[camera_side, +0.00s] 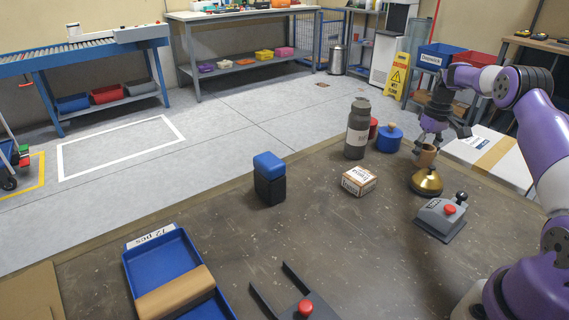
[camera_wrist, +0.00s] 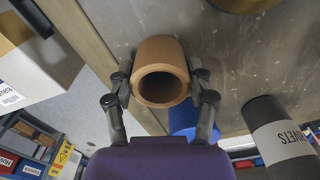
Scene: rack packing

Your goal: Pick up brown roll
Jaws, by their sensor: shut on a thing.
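The brown roll (camera_side: 427,156) is a short hollow tube. It stands near the table's right edge, behind the brass dome in the side view. My gripper (camera_side: 433,140) comes down over it from above, with fingers on both sides. In the wrist view the roll (camera_wrist: 162,50) sits between the two fingertips (camera_wrist: 162,80), its open end facing the camera. The gripper is shut on it. I cannot tell whether its base touches the table. A longer light-brown rounded piece (camera_side: 175,293) lies across the blue tray (camera_side: 136,270).
Close by are the brass dome (camera_side: 426,182), a blue pot with a knob (camera_side: 388,140), a dark bottle (camera_side: 357,130), a small carton (camera_side: 359,181) and a grey box with a red button (camera_side: 438,216). A blue-topped black block (camera_side: 269,182) stands mid-table.

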